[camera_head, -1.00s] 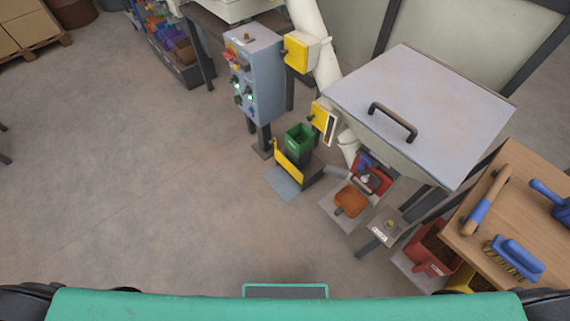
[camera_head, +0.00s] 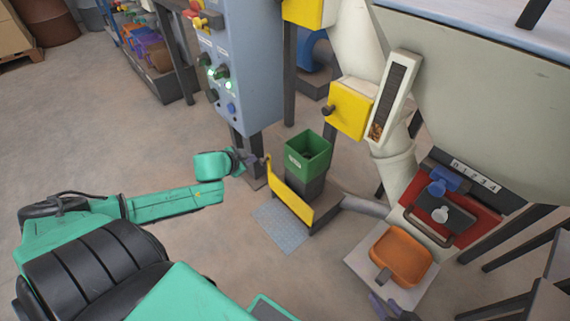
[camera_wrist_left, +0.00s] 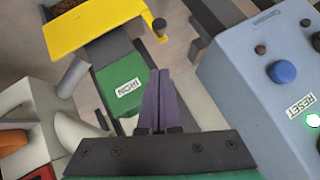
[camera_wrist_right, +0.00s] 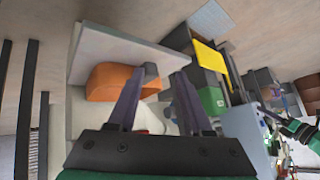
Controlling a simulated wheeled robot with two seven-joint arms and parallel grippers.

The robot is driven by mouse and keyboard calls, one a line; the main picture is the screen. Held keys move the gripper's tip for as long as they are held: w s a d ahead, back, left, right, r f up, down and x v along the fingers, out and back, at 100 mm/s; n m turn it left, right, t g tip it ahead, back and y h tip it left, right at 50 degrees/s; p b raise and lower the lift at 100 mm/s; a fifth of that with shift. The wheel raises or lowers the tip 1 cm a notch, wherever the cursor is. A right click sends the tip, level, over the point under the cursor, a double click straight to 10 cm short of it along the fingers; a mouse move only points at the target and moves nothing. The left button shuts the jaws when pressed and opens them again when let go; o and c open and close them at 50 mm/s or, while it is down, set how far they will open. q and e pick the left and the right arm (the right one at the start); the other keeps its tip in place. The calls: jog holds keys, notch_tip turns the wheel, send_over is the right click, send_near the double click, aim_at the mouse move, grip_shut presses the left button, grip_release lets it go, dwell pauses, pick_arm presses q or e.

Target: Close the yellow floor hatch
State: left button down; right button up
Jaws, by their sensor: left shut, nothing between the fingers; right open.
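The yellow hatch flap (camera_head: 290,194) stands raised on edge near the floor, between a grey floor plate (camera_head: 283,229) and a green bin (camera_head: 308,154). It also shows in the left wrist view (camera_wrist_left: 95,24) and the right wrist view (camera_wrist_right: 211,64). My left gripper (camera_head: 256,165) is shut and empty near the flap's left end; I cannot tell whether they touch. In the left wrist view its fingers (camera_wrist_left: 160,98) lie together in front of the green bin. My right gripper (camera_head: 390,307) is open and empty at the bottom, near the orange scoop (camera_head: 401,255).
A blue-grey control box (camera_head: 240,70) on a post stands behind my left gripper. A yellow box (camera_head: 350,107) and a pale pipe (camera_head: 392,170) are right of the bin. A large hopper (camera_head: 490,100) fills the upper right.

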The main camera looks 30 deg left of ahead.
pick_arm(q)
jog(key=b, duration=0.8)
send_near(267, 158)
jog(key=x, duration=0.4)
jog(key=shift+w+f+b, duration=0.1)
jog(key=shift+f+b, duration=0.15)
jog(key=shift+b, duration=0.2)
jog(key=shift+r, duration=0.1)
pick_arm(e)
jog(key=a+f+m+t+y, duration=0.1)
jog(key=a+f+t, duration=0.3)
jog(key=f, duration=0.4)
jog(key=shift+a+f+m+t+y, duration=0.15)
jog(key=shift+f+m+t+y, duration=0.15)
jog(key=shift+f+t+y, duration=0.15)
jog(key=shift+r, duration=0.1)
